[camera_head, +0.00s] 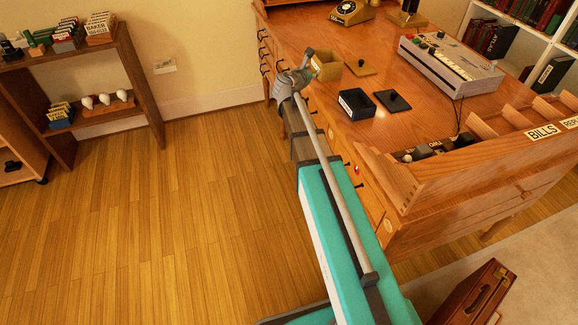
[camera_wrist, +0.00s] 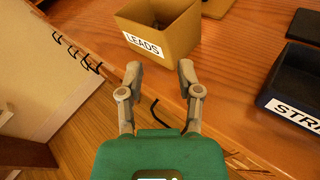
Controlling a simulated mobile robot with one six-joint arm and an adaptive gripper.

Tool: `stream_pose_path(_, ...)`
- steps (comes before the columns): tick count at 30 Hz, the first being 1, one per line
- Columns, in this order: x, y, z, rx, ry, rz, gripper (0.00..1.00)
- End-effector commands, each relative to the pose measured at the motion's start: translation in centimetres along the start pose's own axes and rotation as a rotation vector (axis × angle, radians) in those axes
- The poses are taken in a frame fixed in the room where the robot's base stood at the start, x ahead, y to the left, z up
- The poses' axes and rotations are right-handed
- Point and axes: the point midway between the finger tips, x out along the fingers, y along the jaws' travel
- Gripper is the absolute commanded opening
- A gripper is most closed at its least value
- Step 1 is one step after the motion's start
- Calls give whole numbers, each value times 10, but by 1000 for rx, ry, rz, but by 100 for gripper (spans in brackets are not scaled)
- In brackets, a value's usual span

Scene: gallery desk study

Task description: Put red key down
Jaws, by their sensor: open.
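I cannot make out a red key for certain in either view. A small red spot (camera_head: 357,170) shows on the desk's front beside my arm, too small to identify. My gripper (camera_wrist: 160,72) is open, with nothing between its fingers. In the head view my gripper (camera_head: 304,66) is at the desk's left edge, beside the tan box (camera_head: 327,69). In the wrist view the tan box (camera_wrist: 178,38), labelled LEADS, lies just beyond the fingertips. Its inside is dark and mostly hidden.
Black drawer handles (camera_wrist: 78,50) stick out from the desk front.

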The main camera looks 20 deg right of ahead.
Motion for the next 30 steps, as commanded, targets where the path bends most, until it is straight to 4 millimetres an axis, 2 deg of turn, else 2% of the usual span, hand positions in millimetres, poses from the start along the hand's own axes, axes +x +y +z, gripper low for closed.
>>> stream_pose_path(8,-46,-48,-45,515,186,-191,46)
stream_pose_path(14,-90,-80,-86,906,320,-407,46)
stream_pose_path(21,-157,-108,-134,1305,442,-741,46)
stream_pose_path(30,-253,-130,-178,1646,507,-1246,46)
